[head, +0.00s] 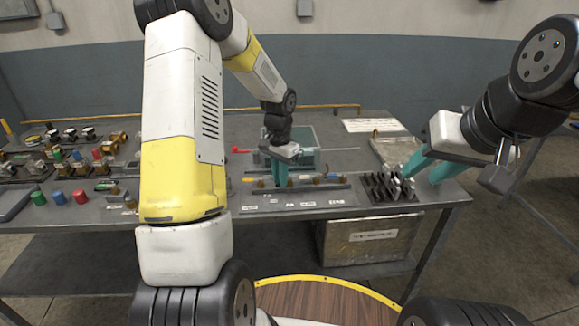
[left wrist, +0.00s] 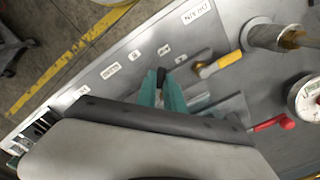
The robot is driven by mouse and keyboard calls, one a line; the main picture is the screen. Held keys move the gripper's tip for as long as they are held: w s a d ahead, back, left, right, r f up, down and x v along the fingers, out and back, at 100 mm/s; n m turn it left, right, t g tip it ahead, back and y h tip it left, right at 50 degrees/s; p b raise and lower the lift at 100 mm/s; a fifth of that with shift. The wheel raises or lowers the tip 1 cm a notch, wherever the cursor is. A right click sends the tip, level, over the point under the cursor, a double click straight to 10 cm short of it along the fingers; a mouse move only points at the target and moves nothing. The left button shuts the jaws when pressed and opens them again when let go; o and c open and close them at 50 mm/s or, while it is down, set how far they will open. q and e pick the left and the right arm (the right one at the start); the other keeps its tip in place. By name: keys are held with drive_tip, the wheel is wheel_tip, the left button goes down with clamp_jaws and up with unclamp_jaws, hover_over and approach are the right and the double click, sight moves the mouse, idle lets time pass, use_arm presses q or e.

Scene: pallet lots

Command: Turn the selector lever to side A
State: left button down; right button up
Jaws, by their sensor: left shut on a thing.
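My left gripper (head: 280,175) reaches down onto the fixture strip near the middle of the bench. Its teal fingers, seen in the left wrist view (left wrist: 162,90), are closed around a small dark upright piece (left wrist: 161,76), which looks like the selector lever's handle. Its base is mostly hidden by the fingers. Small white labels (left wrist: 163,49) lie on the plate beside it, too small to read surely. My right gripper (head: 430,170) has its teal fingers apart beside a black slotted rack (head: 378,189) on the bench's right end.
A yellow-handled lever (left wrist: 220,63) and a red-handled lever (left wrist: 272,123) stand close to my left fingers. A teal bin (head: 306,138) is behind. Several coloured cylinders (head: 60,198) and small parts crowd the bench's left side. A lidded box (head: 370,241) sits on the lower shelf.

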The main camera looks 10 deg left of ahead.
use_arm(q)
drive_tip(key=m, duration=0.2)
drive_tip(key=w+a+m, duration=0.1)
drive_tip(key=m, duration=0.1)
drive_tip(key=shift+a, duration=0.1)
drive_tip(key=shift+w+a+m, duration=0.2)
drive_tip(key=shift+w+m, duration=0.15)
drive_tip(key=shift+m, duration=0.85)
drive_tip(key=shift+w+a+m, duration=0.15)
drive_tip(key=shift+w+m, duration=0.2)
drive_tip(key=shift+m, duration=0.85)
drive_tip(key=c, duration=1.5)
unclamp_jaws()
drive_tip(key=shift+o, duration=0.2)
drive_tip(key=shift+r, duration=0.1)
wheel_tip(320, 180, up, 8)
drive_tip(key=shift+f, duration=0.2)
